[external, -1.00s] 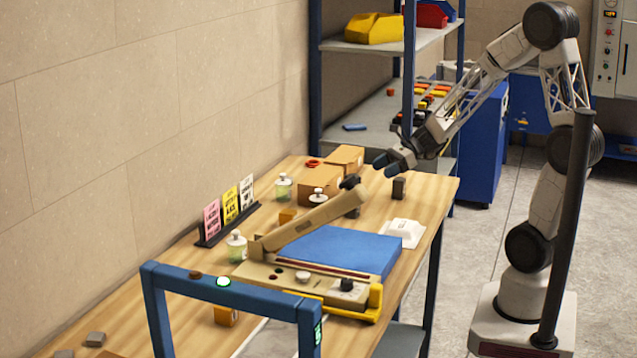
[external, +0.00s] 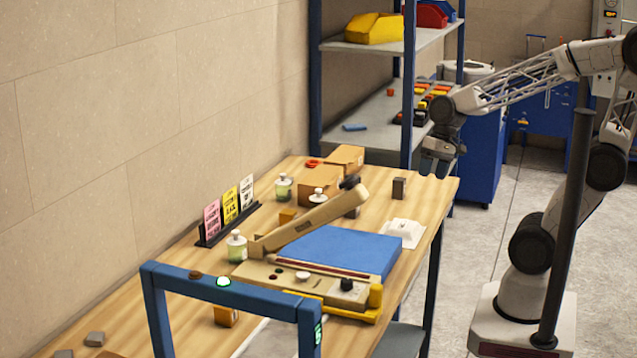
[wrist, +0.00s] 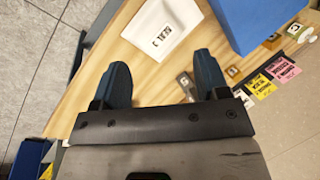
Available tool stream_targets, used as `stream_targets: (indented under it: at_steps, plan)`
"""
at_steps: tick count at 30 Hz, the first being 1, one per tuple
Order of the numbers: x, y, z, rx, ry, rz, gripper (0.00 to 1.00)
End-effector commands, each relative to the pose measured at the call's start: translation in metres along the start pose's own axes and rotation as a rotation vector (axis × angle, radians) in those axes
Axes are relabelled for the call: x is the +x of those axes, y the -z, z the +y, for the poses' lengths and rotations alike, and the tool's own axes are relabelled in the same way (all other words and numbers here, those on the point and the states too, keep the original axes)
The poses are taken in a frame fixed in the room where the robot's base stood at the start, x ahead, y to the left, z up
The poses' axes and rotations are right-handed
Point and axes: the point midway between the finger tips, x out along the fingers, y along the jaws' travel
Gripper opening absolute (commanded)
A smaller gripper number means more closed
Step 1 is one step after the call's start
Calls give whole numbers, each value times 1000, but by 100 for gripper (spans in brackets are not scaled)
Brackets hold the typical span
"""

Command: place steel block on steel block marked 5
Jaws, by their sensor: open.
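My gripper (external: 437,174) points down, open and empty, above the far right corner of the workbench. In the wrist view its two fingers (wrist: 162,62) are spread well apart. A small dark upright block (external: 399,188) stands on the bench to its left, apart from it. In the wrist view a small grey block (wrist: 184,84) with a mark resembling a 5 shows near the right finger. I cannot tell whether that upright block is one piece or a stack. Two small grey blocks, one (external: 95,339) and another (external: 64,353), lie at the bench's near left end.
A press with a tilted beige arm (external: 310,220) and blue pad (external: 335,248) fills mid-bench. A white object (external: 403,232) lies beside it, also in the wrist view (wrist: 165,25). Cartons (external: 320,187), jars (external: 283,187) and coloured cards (external: 230,206) stand toward the wall.

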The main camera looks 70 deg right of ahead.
Motion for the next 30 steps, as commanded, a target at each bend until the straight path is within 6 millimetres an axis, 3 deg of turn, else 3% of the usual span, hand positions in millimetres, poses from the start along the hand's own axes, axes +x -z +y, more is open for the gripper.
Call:
stream_targets:
  at_steps: [6, 12, 30]
  plan:
    - [-23, -24, 15, -371, -177, 116, 68]
    - [-36, -31, 22, -544, -267, 171, 68]
    - [-38, -32, 24, -571, -283, 179, 68]
